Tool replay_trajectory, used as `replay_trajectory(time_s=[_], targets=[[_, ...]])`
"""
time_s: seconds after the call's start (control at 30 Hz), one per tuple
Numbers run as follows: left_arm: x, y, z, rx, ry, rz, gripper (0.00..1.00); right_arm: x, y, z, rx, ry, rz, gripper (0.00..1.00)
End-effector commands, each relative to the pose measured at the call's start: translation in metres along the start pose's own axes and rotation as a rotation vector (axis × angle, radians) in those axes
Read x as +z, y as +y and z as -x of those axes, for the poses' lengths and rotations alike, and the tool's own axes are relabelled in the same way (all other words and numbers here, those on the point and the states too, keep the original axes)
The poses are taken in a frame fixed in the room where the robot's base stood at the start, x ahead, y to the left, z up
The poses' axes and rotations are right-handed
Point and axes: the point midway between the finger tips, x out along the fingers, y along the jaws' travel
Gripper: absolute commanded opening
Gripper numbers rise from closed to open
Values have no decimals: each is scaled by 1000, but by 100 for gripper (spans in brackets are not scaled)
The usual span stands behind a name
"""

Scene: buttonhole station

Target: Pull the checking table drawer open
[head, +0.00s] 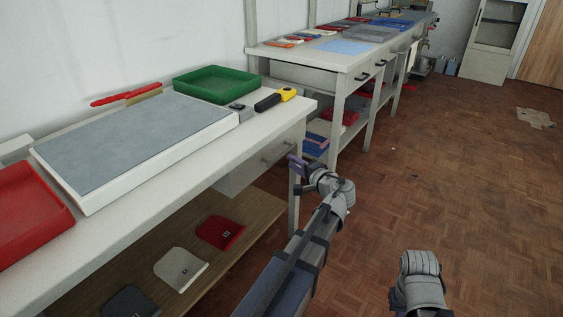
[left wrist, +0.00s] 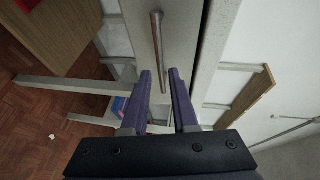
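The white checking table (head: 130,210) stands at the left of the head view. Its drawer (head: 256,172) is under the tabletop at the right end and looks closed. The bar handle (head: 278,151) is on its front. In the left wrist view the drawer front (left wrist: 180,30) fills the top middle, with the metal handle (left wrist: 157,40) running lengthwise. My left gripper (head: 296,164) is near the handle; in the wrist view its two purple fingers (left wrist: 160,73) are apart, with the handle just ahead of the tips, in line with the gap. Contact cannot be told.
On the tabletop are a grey mat board (head: 135,140), a green tray (head: 215,84), a red tray (head: 30,210) and a yellow-black tool (head: 276,99). A wooden shelf (head: 160,240) is below. A second table (head: 330,61) stands behind.

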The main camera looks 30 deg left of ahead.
Motion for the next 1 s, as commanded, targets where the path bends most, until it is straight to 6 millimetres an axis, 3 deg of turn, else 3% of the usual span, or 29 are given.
replay_trajectory(time_s=[0.17,0.53,1.0], targets=[[-1,1,-14,1,-2,1,27,0,0,-3,0,0,0,0],[-1,1,-67,2,-2,1,27,-1,-2,-12,-2,1,2,0],[0,0,-78,2,-1,1,27,-1,-2,-13,-2,1,3,0]])
